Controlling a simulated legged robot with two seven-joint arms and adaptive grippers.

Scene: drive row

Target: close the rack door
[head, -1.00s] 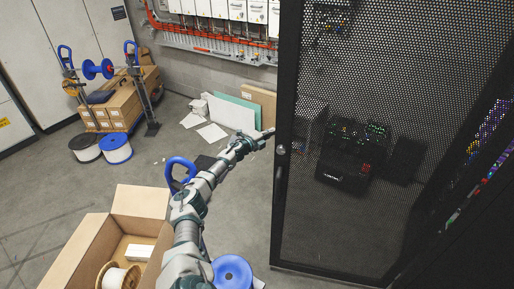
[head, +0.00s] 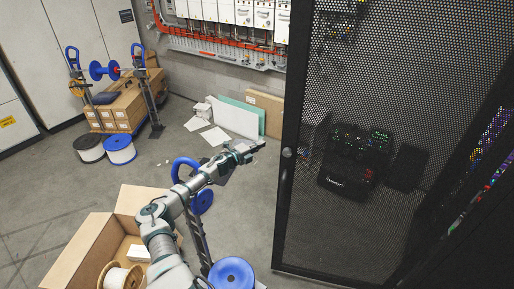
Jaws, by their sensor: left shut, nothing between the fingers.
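The rack door (head: 293,130) is a black perforated mesh panel in a dark frame. It fills the right half of the head view and stands swung out from the rack, with a round knob or lock (head: 287,153) on its left edge. My left gripper (head: 258,146) is shut and empty, just left of the door's edge near the knob. A small gap shows between the fingertips and the door frame. Through the mesh I see a dark device with green and red lights (head: 352,160). My right gripper is not in view.
An open cardboard box (head: 78,244) holding a cable reel stands at bottom left. A blue reel stand (head: 230,272) is beside my left arm. Flat panels (head: 236,118) lean on the back wall. Rack equipment with coloured lights (head: 490,135) shows at right. Floor left of the door is partly clear.

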